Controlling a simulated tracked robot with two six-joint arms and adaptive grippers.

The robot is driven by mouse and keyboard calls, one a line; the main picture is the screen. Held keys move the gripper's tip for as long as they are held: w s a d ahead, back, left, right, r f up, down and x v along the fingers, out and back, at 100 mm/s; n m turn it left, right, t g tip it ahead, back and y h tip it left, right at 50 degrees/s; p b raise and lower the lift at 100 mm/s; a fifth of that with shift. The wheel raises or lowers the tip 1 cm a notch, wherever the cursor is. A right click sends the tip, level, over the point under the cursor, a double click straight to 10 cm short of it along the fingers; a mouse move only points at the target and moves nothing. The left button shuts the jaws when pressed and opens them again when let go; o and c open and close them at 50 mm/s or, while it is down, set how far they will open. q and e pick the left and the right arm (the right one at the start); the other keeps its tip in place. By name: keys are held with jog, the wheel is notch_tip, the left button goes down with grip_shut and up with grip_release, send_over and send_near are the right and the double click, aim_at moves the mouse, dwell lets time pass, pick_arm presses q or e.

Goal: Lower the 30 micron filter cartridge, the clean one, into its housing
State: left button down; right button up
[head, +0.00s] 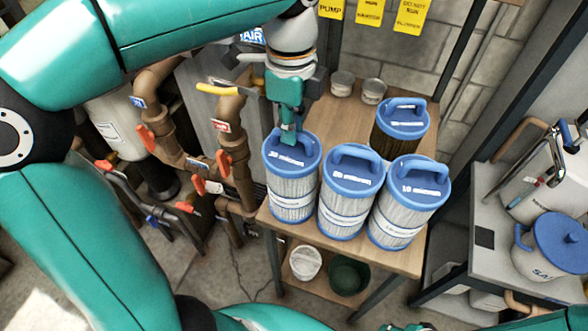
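The cartridge with a blue cap that reads 30 micron (291,191) stands upright at the left front of the wooden table. Its pleats are pale and look clean. My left gripper (288,136) points down onto its cap, at the handle. The fingers are seen edge-on and hide the handle, so I cannot tell whether they are closed on it. A darker, brownish cartridge (381,143) stands behind; its label is too small to read. I cannot make out the housing in this view. My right gripper is out of view.
Two more pale cartridges, a middle one (342,214) and a right one (396,218), stand close beside it on the wooden table (335,117). Two small tins (373,89) are at the back. Brown pipes (238,165) with orange valve handles rise left of the table.

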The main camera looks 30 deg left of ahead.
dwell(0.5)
pick_arm(q)
jog(key=shift+r, duration=0.15)
jog(key=shift+w+r+p, duration=0.1)
jog(key=shift+r+p, duration=2.3)
jog(key=shift+p, duration=0.1)
